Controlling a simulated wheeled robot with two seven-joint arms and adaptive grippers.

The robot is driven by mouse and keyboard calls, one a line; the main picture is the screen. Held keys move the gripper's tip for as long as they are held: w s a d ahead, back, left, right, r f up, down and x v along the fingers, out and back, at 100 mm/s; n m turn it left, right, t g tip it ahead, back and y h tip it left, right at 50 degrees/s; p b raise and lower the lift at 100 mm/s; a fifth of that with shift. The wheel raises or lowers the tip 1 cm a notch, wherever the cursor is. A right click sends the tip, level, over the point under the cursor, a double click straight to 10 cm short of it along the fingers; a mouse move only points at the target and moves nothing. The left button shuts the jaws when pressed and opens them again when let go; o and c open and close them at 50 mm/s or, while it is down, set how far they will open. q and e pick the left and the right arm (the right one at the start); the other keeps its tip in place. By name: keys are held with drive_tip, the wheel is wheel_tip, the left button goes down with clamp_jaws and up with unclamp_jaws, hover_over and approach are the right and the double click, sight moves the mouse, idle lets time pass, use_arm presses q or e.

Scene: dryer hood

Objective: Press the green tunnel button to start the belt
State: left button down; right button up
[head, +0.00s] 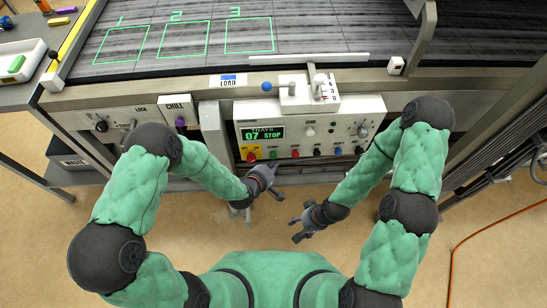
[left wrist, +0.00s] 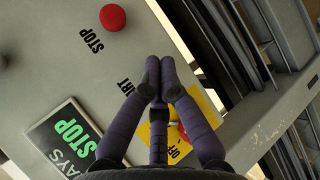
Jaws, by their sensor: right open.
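The green button (head: 273,154) sits on the front of the white control panel (head: 350,118), under its START label and between a yellow-plated red switch and a red button. My left gripper (head: 275,177) is just below and in front of it in the head view. In the left wrist view its fingertips (left wrist: 157,90) are together with nothing seen between them. They cover the spot beside the partly hidden START label, so the green button is hidden there; contact cannot be told. My right gripper (head: 298,229) is open and empty, lower and to the right.
The red STOP button (head: 295,153) is close by and also shows in the wrist view (left wrist: 112,17). The yellow switch plate (head: 251,151) is on the other side. The display (head: 263,132) reads TRAYS 07 STOP. The belt (head: 180,40) lies above, without trays.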

use_arm(q)
drive_tip(key=shift+w, duration=0.15)
drive_tip(key=shift+w, duration=0.25)
drive_tip(key=shift+w+a+r+b, duration=0.1)
drive_tip(key=shift+w+b, duration=0.3)
drive_tip(key=shift+w, duration=0.45)
idle(1.2)
drive_tip(key=shift+s, duration=0.1)
drive_tip(key=shift+s+p, duration=0.3)
drive_tip(key=shift+s, duration=0.85)
drive_tip(key=s, duration=0.3)
drive_tip(key=s+p, duration=0.1)
drive_tip(key=s, duration=0.1)
drive_tip(key=shift+d, duration=0.3)
idle(0.5)
